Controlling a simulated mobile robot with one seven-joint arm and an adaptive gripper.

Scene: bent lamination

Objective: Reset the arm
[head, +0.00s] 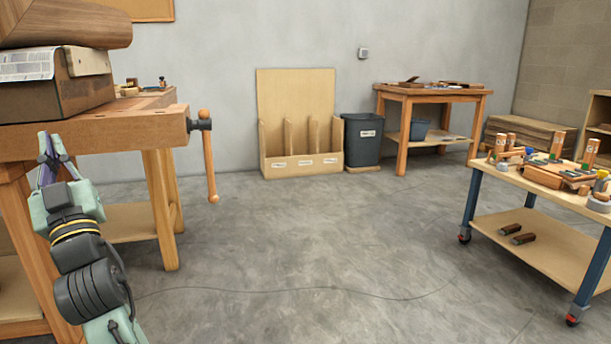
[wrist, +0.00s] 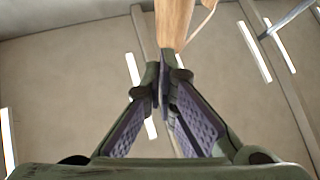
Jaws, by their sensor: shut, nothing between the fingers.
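My gripper (head: 45,140) is at the left of the head view, raised in front of the near edge of the wooden workbench (head: 95,135). It points upward. In the wrist view my gripper (wrist: 162,75) has its fingertips together with nothing held between them. The ceiling with its light strips fills the background there. A piece of wood (wrist: 173,20) shows beyond the fingertips; I cannot tell whether it is near them or farther off.
A dark box (head: 60,98) and a curved wooden piece (head: 70,25) are stacked on the workbench beside my arm. A vise handle (head: 209,155) sticks out at its right end. A wheeled cart (head: 540,245) with clamps stands at right. The middle floor is open, with a thin cable.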

